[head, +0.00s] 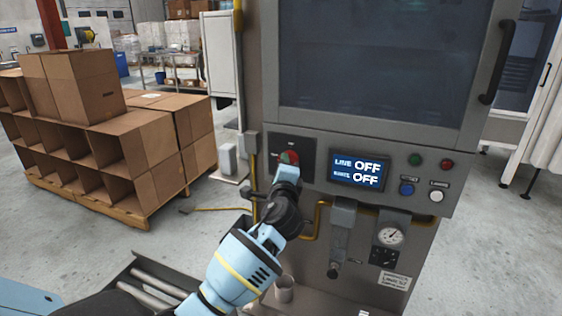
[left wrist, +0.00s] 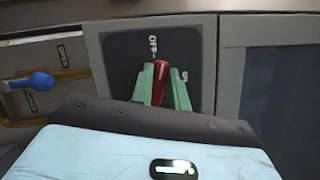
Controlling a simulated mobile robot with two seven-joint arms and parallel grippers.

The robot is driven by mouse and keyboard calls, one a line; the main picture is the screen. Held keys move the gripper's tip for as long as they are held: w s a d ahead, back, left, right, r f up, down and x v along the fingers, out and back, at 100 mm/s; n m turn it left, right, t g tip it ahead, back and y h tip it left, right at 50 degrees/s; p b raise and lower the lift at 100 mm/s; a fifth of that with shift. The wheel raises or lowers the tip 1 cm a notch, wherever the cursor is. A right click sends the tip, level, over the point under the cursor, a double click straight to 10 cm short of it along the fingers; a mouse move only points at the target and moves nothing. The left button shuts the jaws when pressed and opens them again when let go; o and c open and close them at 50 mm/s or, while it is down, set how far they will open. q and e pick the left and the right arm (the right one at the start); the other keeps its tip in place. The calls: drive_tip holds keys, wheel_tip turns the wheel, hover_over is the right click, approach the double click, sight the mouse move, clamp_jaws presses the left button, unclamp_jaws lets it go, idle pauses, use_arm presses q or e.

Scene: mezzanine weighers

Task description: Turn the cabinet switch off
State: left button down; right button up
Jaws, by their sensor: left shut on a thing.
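The cabinet switch is a red handle (left wrist: 160,72) on a dark square plate (left wrist: 190,45) on the grey cabinet's front panel. It also shows in the head view as a small red knob (head: 293,156), partly hidden by the gripper. My left gripper (head: 287,165) is shut on the red handle, with a green fingertip on each side in the left wrist view (left wrist: 162,84). The handle's tip points up, close to the OFF mark (left wrist: 153,47). Another mark to its right is partly hidden. The cabinet display (head: 358,172) reads OFF on both lines. My right gripper is not in view.
Right of the display are green, red, blue and white buttons (head: 436,196). A gauge (head: 391,236) and yellow pipe sit below. A blue-handled valve (left wrist: 40,80) is left of the switch in the left wrist view. Cardboard boxes (head: 110,130) stand on a pallet at left.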

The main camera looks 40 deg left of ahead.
use_arm(q)
drive_tip(key=shift+n+g+p, duration=0.6)
drive_tip(key=shift+n+p, duration=0.15)
drive_tip(key=shift+n, duration=1.05)
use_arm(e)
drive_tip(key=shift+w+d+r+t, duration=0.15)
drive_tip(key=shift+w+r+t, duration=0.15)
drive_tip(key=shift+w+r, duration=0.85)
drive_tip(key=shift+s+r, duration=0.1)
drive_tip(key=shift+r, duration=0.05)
use_arm(q)
drive_tip(key=c, duration=1.4)
unclamp_jaws()
drive_tip(key=shift+o, duration=0.2)
drive_tip(key=v, duration=0.8)
drive_tip(key=shift+a, duration=0.1)
